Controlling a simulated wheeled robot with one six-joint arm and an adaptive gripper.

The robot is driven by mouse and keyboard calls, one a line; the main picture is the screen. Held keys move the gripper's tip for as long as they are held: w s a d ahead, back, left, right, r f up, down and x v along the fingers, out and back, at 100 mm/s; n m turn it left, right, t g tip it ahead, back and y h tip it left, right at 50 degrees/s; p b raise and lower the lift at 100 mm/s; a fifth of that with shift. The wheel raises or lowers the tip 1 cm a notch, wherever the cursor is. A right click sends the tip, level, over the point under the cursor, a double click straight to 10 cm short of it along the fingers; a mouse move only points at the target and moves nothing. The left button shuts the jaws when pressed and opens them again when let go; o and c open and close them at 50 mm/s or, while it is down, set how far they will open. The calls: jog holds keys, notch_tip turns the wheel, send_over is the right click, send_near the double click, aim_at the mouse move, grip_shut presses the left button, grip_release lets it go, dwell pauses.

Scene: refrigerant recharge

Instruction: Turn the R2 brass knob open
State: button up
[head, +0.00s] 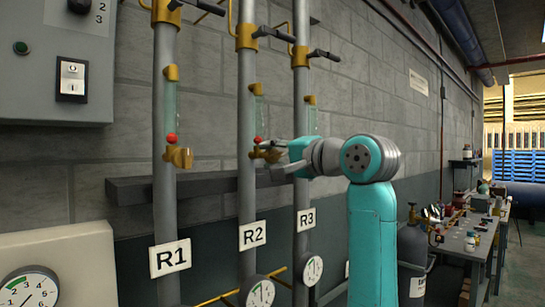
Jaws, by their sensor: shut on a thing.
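The R2 brass knob (257,154) sits on the middle grey pipe, below a sight glass (259,112) with a red ball near its bottom. The R2 label (253,235) hangs lower on the same pipe. My gripper (266,149) reaches in from the right and is shut on the brass knob. The gripper's fingers partly cover the knob, so its turn angle cannot be told.
The R1 pipe (165,100) with its own brass knob (180,157) stands left. The R3 pipe (301,85) runs close behind my gripper. A dark ledge (135,189) crosses behind the pipes. A cluttered workbench (480,235) stands right.

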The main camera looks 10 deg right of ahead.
jog(key=shift+m, duration=1.6)
jog(key=o, duration=1.2)
jog(key=v, duration=1.2)
jog(key=shift+f, duration=0.1)
